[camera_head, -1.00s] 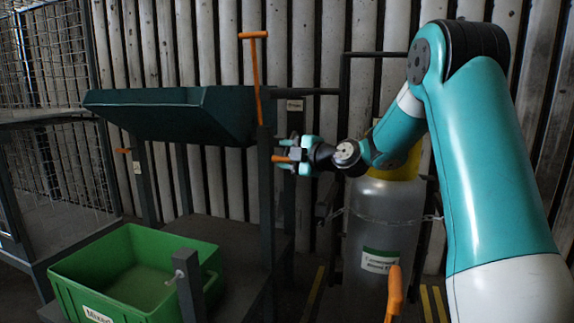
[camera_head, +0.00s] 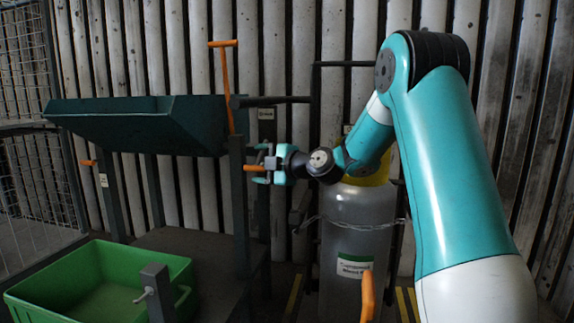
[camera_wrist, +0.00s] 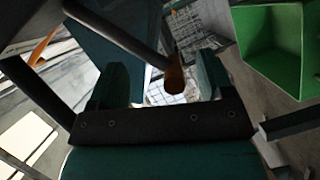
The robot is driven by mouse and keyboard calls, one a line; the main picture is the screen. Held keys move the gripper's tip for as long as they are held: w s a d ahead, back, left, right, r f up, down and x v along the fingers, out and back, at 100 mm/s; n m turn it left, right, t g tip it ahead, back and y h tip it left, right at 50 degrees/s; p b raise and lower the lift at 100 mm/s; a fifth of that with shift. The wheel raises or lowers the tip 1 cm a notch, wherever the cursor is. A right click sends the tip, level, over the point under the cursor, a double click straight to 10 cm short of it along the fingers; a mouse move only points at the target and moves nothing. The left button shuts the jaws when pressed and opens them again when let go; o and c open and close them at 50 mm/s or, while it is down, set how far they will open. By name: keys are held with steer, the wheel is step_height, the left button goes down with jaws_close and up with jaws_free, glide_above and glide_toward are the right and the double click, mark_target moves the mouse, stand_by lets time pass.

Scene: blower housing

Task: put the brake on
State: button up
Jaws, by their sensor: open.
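A short orange handle (camera_head: 254,168) sits low beside the dark post of the tipping hopper stand, and it is taken to be the brake lever; no readable label confirms this. My gripper (camera_head: 261,164) is open, with its teal fingers above and below the handle in the head view. In the wrist view an orange grip (camera_wrist: 175,75) on a dark bar lies between the open fingers (camera_wrist: 163,80). I cannot tell whether the fingers touch it. A tall orange T-handle (camera_head: 227,85) stands above, by the hopper's right end.
The dark green hopper (camera_head: 130,125) is left of my gripper. A green bin (camera_head: 100,275) stands below it. Another orange handle (camera_head: 368,298) is in front. A wire cage (camera_head: 35,195) is at far left.

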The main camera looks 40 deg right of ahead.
steer(key=v, duration=1.6)
steer(key=shift+s+d, duration=0.2)
steer(key=shift+s, duration=0.1)
steer(key=s+a+f+m+g+y+p, duration=0.15)
steer(key=a+g, duration=0.35)
steer(key=a, duration=0.6)
steer(key=s+a+f+m+g+y+p, duration=0.1)
steer(key=s+a+m+g+y+p, duration=0.2)
steer(key=a, duration=0.9)
steer(key=s+a+f+m+g+h+p, duration=0.1)
steer(key=s+a+m+g+h, duration=0.2)
steer(key=s, duration=0.5)
steer(key=s+a+f+m+g+h, duration=0.1)
steer(key=s+a+m+g+h, duration=0.15)
steer(key=s+a+g, duration=0.4)
step_height(320, 180, up, 38)
steer(key=s+d+m+t+p, duration=0.1)
steer(key=p, duration=3.7)
steer(key=shift+s+d+y, duration=0.2)
steer(key=shift+s+y, duration=0.05)
steer(key=shift+y, duration=0.05)
steer(key=shift+t, duration=0.25)
